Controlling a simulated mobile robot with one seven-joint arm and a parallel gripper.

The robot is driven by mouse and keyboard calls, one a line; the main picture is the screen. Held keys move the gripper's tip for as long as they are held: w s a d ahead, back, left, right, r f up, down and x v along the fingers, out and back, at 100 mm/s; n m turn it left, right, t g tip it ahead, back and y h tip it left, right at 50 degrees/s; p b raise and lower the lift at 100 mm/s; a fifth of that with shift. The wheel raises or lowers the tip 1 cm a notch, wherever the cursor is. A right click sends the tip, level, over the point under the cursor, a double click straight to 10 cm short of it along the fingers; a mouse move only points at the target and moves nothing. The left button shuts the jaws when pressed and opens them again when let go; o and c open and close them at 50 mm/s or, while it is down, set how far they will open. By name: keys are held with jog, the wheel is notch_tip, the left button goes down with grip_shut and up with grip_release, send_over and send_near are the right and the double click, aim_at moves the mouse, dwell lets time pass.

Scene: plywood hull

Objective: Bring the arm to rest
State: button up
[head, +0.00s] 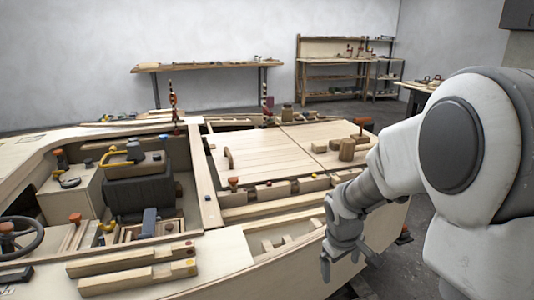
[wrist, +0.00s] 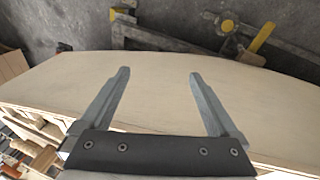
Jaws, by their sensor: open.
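My gripper (head: 328,262) hangs beside the right part of the plywood hull (head: 235,262) in the head view, pointing downward. My arm comes in from the right edge and bends down to it. In the wrist view, my gripper (wrist: 157,78) is open, with its two grey fingers spread apart. Nothing is between the fingers. The pale plywood surface of the hull (wrist: 160,95) lies behind them. I cannot tell how far the fingertips are from it.
A steering wheel (head: 20,237) and a dark seat (head: 139,192) sit in the hull at left. Wooden blocks (head: 137,272) lie on the near deck. A workbench (head: 205,66) and shelves (head: 335,75) stand by the back wall. A yellow-handled tool (wrist: 262,37) lies on the grey floor.

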jog(key=s+a+r+m+t+y, duration=0.1)
jog(key=s+a+r+m+t, duration=0.15)
jog(key=s+r, duration=0.7)
jog(key=s+a+r+m+t+y, duration=0.1)
jog(key=s+r+m, duration=0.2)
jog(key=s+r, duration=0.65)
notch_tip(320, 180, up, 19)
jog(key=s+p, duration=0.1)
jog(key=p, duration=2.1)
jog(key=shift+s+r+g, duration=0.15)
jog(key=shift+s+g, duration=0.2)
